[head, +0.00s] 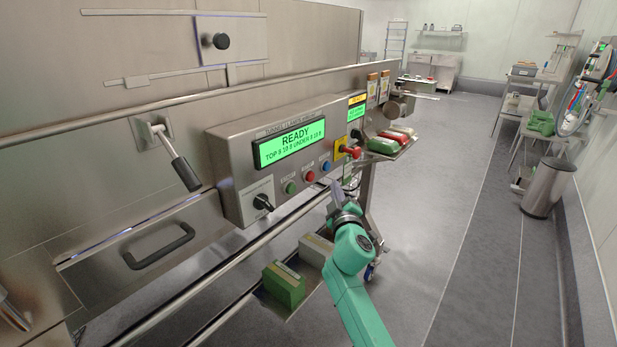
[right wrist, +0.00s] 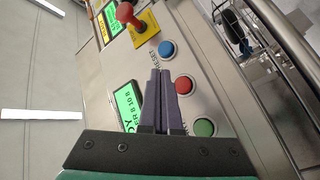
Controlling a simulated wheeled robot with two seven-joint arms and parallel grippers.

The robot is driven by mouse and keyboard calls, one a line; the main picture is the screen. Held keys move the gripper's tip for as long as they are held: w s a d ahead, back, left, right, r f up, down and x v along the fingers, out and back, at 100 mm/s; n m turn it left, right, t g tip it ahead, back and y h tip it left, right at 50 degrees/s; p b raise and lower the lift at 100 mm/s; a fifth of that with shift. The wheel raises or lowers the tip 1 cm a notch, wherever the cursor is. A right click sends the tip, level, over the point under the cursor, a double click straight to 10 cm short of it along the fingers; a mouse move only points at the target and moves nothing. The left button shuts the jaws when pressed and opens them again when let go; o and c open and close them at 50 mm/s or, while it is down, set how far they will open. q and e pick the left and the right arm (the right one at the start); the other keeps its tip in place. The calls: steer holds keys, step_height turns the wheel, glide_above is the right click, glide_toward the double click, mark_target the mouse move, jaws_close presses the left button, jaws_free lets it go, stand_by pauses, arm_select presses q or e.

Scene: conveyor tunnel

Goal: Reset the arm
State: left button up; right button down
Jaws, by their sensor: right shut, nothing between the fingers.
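My right arm comes in from the bottom of the head view. Its gripper (head: 338,190) is in front of the lower right of the steel control box (head: 228,165). In the right wrist view the two dark fingers (right wrist: 160,74) are together and empty. Their tips appear near the RESET lettering, between the blue button (right wrist: 167,49) and the red button (right wrist: 184,83); I cannot tell whether they touch the panel. The green display (head: 290,144) reads READY. My left gripper is not in view.
A green button (head: 291,188), a black rotary knob (head: 263,202) and a red knob on a yellow plate (head: 349,151) are on the box. A lever (head: 180,160) and drawer handle (head: 160,247) are left. Trays (head: 392,150) stand beyond.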

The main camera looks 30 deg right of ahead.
steer(key=s+a+f+g+y+p, duration=0.1)
steer(key=s+a+f+g+y, duration=0.15)
steer(key=f, duration=0.95)
steer(key=s+a+f+g+y+p, duration=0.15)
steer(key=s+a+f, duration=0.25)
steer(key=f, duration=0.8)
steer(key=s+a+f+g+y+p, duration=0.1)
steer(key=s+a+f+g+y, duration=0.2)
steer(key=f, duration=0.9)
steer(key=s+a+f+g+p, duration=0.1)
steer(key=s+f, duration=0.4)
steer(key=s, duration=0.6)
steer(key=s+a+f+m+g+y+p, duration=0.1)
steer(key=s+a+f+g, duration=0.3)
steer(key=s, duration=0.8)
steer(key=s+a+f+g+y+p, duration=0.1)
steer(key=s+a+f+g, duration=0.2)
steer(key=s+f, duration=0.5)
steer(key=s, duration=0.3)
steer(key=shift+s+m, duration=0.3)
steer(key=shift+s, duration=0.1)
